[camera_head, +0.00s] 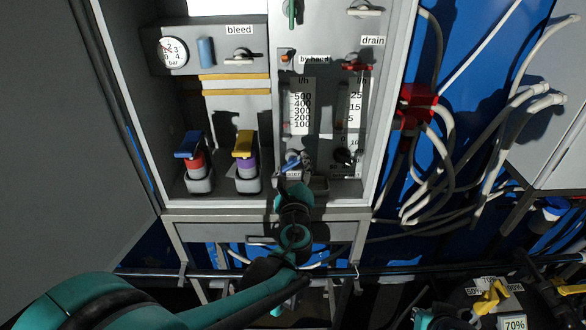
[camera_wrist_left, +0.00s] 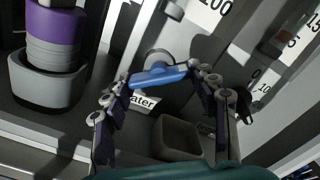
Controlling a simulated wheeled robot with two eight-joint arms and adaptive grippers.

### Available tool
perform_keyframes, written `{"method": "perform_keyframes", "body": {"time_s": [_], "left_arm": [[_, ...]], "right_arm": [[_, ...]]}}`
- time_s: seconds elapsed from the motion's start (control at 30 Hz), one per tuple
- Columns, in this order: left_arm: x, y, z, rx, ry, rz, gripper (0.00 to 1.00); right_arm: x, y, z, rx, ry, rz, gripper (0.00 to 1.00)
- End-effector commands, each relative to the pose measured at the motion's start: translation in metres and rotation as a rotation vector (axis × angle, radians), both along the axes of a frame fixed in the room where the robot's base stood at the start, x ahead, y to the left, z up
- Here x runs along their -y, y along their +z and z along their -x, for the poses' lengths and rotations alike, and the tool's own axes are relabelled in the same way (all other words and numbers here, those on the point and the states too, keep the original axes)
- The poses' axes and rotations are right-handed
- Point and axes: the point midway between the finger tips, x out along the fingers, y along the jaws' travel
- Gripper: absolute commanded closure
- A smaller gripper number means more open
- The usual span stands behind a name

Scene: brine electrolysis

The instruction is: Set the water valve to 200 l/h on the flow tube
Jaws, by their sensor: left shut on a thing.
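The water valve's blue handle (camera_head: 291,165) is low on the panel, below the left flow tube, and lies nearly level in the left wrist view (camera_wrist_left: 158,76). A label ending in "ater" sits just below it. My left gripper (camera_wrist_left: 161,76) is shut on the handle, with a fingertip at each end. In the head view the gripper (camera_head: 291,172) reaches up from below and partly hides the valve. The left flow tube scale (camera_head: 300,108) reads 100 to 500 l/h. I cannot read its float level. My right gripper's fingers do not show.
A second, smaller flow tube (camera_head: 349,106) stands to the right, with a black knob (camera_head: 345,156) below. A grey cup (camera_wrist_left: 178,139) is just below the valve. Hoses (camera_head: 447,155) hang right of the cabinet.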

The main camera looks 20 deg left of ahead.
Motion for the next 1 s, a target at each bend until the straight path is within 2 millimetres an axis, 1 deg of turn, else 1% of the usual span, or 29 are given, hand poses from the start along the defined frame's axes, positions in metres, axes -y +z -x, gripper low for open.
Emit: {"method": "perform_keyframes", "body": {"time_s": [0.27,0.3,0.33,0.37,0.67,0.77,0.87,1.0], "left_arm": [[0.0,0.0,0.0,0.003,0.001,0.007,0.71],[0.0,0.0,0.0,0.003,0.001,0.007,0.34],[0.0,0.0,0.0,0.002,0.001,0.006,0.26],[0.0,0.0,0.0,0.002,0.001,0.006,0.21],[0.0,0.0,0.0,0.002,0.0,0.006,0.21],[0.002,0.0,0.006,0.002,-0.001,0.006,0.21],[0.007,0.0,0.02,0.001,-0.003,0.006,0.21],[0.016,0.0,0.05,0.002,-0.004,0.006,0.21]], "right_arm": [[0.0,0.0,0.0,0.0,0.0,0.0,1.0],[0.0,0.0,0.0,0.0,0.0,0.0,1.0],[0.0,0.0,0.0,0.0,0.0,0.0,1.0],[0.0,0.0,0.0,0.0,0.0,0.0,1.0],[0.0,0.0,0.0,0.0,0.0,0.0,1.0],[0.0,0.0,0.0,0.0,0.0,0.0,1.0],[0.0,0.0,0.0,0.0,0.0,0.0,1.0],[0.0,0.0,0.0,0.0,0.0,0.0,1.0]]}}
